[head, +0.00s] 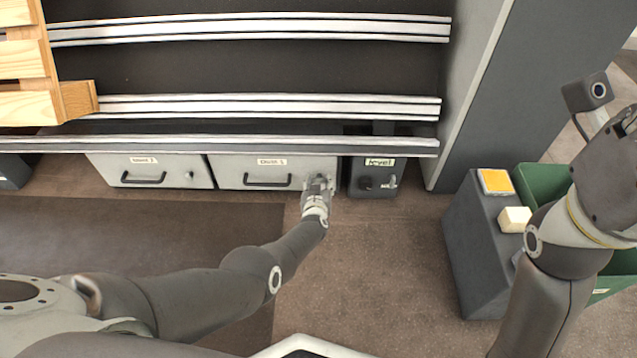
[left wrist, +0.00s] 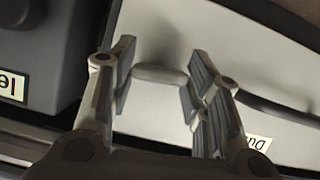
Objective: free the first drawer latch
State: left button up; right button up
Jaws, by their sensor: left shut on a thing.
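The grey drawer (head: 230,175) nearest the gripper has a dark bar handle (head: 267,182) and a small label whose text is hard to read. Its latch is a small pale knob at the drawer's right end, hidden behind my gripper in the head view. My left gripper (head: 318,182) is at that end of the drawer front. In the left wrist view, the latch knob (left wrist: 160,74) sits between the two fingers of my left gripper (left wrist: 158,88), which is shut on it. The drawer looks closed. My right arm shows at the right edge; its fingers are out of frame.
A second grey drawer (head: 110,170) with its own small knob (head: 188,176) is to the left. A dark box labelled "level" (head: 378,190) stands close right of my gripper. Metal rails (head: 250,145) run above. A button pedestal (head: 463,250) and green bin (head: 540,180) are at right.

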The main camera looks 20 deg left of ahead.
pick_arm(q)
jog(key=shift+m+y, duration=0.3)
dwell(0.5)
jog(key=o, duration=1)
